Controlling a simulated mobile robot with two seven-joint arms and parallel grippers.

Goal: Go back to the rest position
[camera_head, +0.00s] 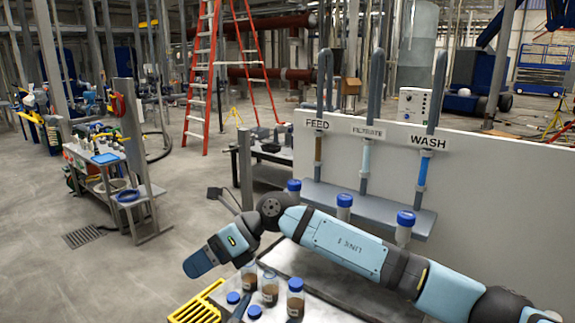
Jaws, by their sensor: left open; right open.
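One of my arms, light blue with dark joints, crosses the lower right and reaches left to a blue rounded end piece over the floor. I make out no gripper fingers on it. I see no second gripper clearly either. Blue-lidded containers (344,205) show behind my arm, in front of the white panel (490,205). The panel has FEED, FILTRATE and WASH labels above vertical tubes (366,160). My arm hides part of the bench and panel.
A yellow rack (197,309) sits at the bench's left edge. A cart (100,165) with items and a blue-topped stool (129,197) stand at left. An orange stepladder (201,75) stands behind. The floor (60,275) at lower left is mostly clear.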

